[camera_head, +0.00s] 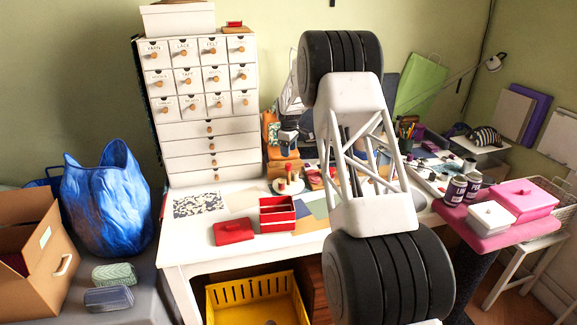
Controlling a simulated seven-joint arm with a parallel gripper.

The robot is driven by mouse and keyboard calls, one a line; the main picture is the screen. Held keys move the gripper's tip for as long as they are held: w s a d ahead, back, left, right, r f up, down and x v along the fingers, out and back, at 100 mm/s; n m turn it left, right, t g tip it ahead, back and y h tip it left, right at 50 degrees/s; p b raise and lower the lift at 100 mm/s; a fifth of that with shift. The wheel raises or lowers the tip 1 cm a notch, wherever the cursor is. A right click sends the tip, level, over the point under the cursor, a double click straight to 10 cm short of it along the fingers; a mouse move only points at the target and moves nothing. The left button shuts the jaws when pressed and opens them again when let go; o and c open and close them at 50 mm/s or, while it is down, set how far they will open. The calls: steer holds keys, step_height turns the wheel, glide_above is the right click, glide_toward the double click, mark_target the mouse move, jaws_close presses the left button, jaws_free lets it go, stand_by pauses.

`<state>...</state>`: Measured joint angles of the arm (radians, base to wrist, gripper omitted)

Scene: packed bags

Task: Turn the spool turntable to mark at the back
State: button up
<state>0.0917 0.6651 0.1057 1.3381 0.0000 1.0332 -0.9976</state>
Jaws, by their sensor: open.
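The spool turntable (288,186) is a small pale round disc on the white table, in front of the drawer cabinet's right side. A few short spools in wooden and red tones stand on it. A mark cannot be made out at this size. My gripper (288,139) appears as a small dark shape just above and behind the turntable in the picture, apart from it. It is open, with nothing visible between its fingers. My large white lattice arm link with black joints hides the table to the right of the turntable.
A white drawer cabinet (208,110) stands behind left of the turntable. A red tray (277,214) and red box (233,231) lie in front. Crowded craft things, including dark spools (455,190), fill the right. A yellow crate (255,298) sits below.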

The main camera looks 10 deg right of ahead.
mark_target(288, 164)
steer(key=m, duration=0.3)
steer(key=shift+f, duration=0.1)
stand_by(0.4)
steer(key=shift+f, duration=3.8)
jaws_close()
